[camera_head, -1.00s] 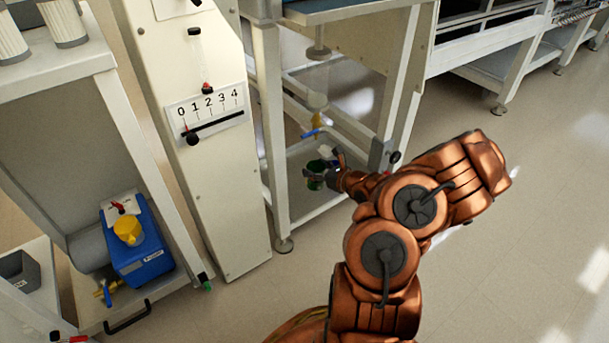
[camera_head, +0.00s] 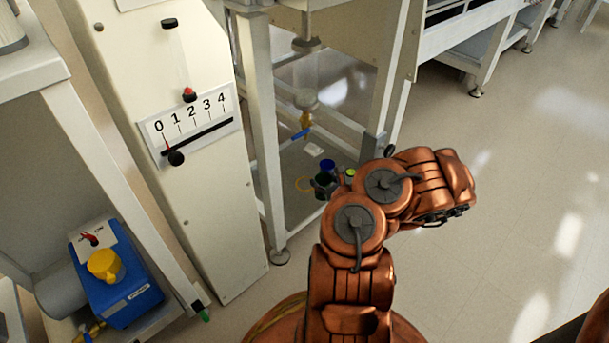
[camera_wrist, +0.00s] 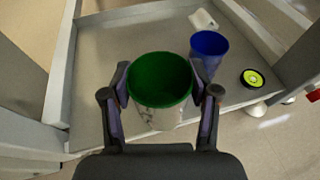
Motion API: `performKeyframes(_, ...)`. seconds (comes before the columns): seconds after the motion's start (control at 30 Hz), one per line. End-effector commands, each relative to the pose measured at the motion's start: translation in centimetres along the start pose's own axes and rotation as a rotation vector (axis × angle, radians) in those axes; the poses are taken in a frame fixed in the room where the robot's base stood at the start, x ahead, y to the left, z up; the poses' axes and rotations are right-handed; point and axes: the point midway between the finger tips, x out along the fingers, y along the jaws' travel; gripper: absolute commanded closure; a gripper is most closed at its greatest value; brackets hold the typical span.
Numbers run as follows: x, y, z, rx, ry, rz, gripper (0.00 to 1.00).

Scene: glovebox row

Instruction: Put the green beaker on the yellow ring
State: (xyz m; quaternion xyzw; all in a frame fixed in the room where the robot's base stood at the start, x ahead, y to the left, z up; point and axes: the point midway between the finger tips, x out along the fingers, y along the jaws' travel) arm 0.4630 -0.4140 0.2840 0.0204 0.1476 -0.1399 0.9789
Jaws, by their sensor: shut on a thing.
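My gripper (camera_wrist: 160,97) is shut on the green beaker (camera_wrist: 158,82), with one finger on each side of its wall. The beaker is upright with its open green mouth facing the wrist camera. Whether the beaker touches the shelf, I cannot tell.
A blue beaker (camera_wrist: 208,50) stands close right of the green one, with a yellow-and-black disc (camera_wrist: 252,79) beyond it. Frame posts (camera_head: 262,130) flank the shelf. A blue-handled valve (camera_head: 303,132) hangs above it. A blue box with a yellow knob (camera_head: 104,264) is at left.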

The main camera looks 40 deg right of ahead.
Motion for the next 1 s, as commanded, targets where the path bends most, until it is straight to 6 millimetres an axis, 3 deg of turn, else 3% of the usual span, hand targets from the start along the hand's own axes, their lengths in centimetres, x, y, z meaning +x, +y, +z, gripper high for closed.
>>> performKeyframes(0.53, 9.5, 0.8, 1.7, -0.005, -0.003, 0.006, 0.64)
performKeyframes(0.9, 11.8, 0.8, 2.4, -0.003, -0.002, 0.005, 0.64)
performKeyframes(1.0, 12.1, 0.7, 0.9, 0.001, -0.001, 0.002, 0.64)
